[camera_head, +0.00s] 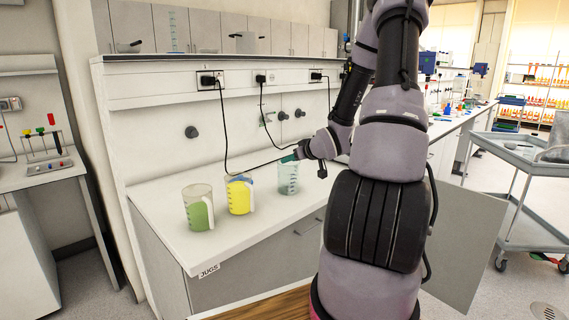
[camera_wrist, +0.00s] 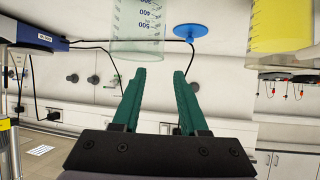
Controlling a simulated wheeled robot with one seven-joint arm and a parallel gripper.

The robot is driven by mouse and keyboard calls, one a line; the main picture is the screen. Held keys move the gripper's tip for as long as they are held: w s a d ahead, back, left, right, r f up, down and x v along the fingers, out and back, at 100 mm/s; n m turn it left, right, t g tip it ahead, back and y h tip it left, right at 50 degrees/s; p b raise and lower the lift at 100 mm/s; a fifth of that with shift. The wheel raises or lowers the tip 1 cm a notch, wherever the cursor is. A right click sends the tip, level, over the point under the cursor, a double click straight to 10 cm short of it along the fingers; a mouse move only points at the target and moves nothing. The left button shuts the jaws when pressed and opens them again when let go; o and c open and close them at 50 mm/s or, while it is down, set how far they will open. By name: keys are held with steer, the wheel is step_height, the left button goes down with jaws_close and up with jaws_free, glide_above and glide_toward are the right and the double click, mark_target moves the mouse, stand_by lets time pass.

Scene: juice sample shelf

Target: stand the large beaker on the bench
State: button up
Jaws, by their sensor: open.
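The large beaker (camera_head: 288,180), clear with teal markings, stands upright on the bench (camera_head: 250,225), to the right of a yellow-filled jug. My gripper (camera_head: 289,158) has teal fingers and is at the beaker's rim height, beside or just above its top. In the wrist view, which looks upside down, my gripper (camera_wrist: 160,73) has its fingers spread with nothing between them. The marked wall of the beaker (camera_wrist: 137,30) shows beyond the fingertips, slightly left of centre. Its other end is out of that frame. I cannot tell whether a finger touches it.
The yellow jug (camera_head: 240,197) and a green-filled jug (camera_head: 198,210) stand left of the beaker. A blue round object (camera_wrist: 190,30) is near the beaker. Black cables (camera_head: 224,125) hang from wall sockets behind. The front bench strip is clear. A trolley (camera_head: 520,160) stands right.

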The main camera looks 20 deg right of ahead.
steer(key=s+a+r+m+g+h, duration=0.2)
steer(key=s+r, duration=0.4)
steer(key=r, duration=0.2)
steer(key=s+a+r+m+g+h, duration=0.1)
steer(key=s+a+r+g+h, duration=0.15)
steer(key=s+r, duration=0.5)
steer(key=s+a+r+m+y, duration=0.1)
steer(key=s+a+r+y, duration=0.1)
steer(key=s+a+r, duration=0.2)
steer(key=s+a+r+m+y, duration=0.2)
steer(key=s+a+r, duration=0.2)
steer(key=s+a, duration=0.3)
steer(key=s, duration=0.5)
steer(key=shift+a+r, duration=0.3)
steer(key=shift+a, duration=0.05)
steer(key=shift+d, duration=0.1)
